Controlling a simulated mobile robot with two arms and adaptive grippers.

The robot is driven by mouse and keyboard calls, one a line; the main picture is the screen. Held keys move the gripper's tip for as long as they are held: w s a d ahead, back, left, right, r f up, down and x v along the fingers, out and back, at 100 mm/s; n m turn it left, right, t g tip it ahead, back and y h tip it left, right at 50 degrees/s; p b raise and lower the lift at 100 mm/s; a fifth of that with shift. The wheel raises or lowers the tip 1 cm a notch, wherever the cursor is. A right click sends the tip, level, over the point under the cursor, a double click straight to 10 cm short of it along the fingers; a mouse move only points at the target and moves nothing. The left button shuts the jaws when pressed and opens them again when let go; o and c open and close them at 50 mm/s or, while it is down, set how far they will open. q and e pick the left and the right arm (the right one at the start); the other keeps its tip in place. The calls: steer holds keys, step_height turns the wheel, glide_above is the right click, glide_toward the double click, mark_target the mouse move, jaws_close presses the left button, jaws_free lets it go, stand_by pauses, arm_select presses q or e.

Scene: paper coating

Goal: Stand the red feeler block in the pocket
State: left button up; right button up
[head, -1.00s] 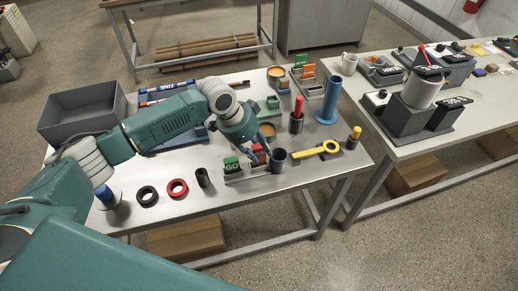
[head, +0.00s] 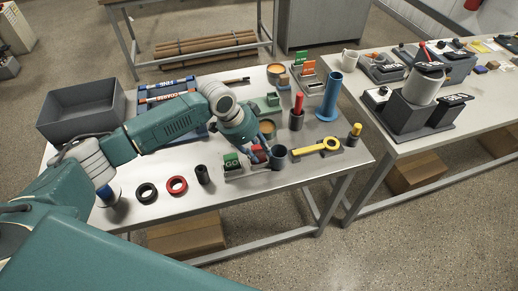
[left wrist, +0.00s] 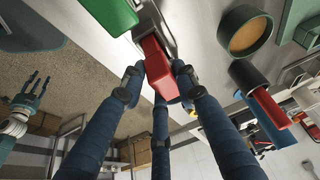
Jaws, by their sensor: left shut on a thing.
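The red feeler block (left wrist: 159,66) is between the fingers of my left gripper (left wrist: 158,92) in the left wrist view. In the head view the red block (head: 260,155) is partly covered by the fingers of that gripper (head: 264,147). Its lower end is at the grey holder (head: 235,173); I cannot tell how deep it sits in the pocket.
A black tube (head: 202,174), a red ring (head: 177,184) and a black ring (head: 146,193) are on the left. The table's front edge is near.

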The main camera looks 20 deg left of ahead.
arm_select(q)
steer(key=shift+f, duration=0.85)
steer(key=o, duration=1.2)
steer(key=v, duration=1.2)
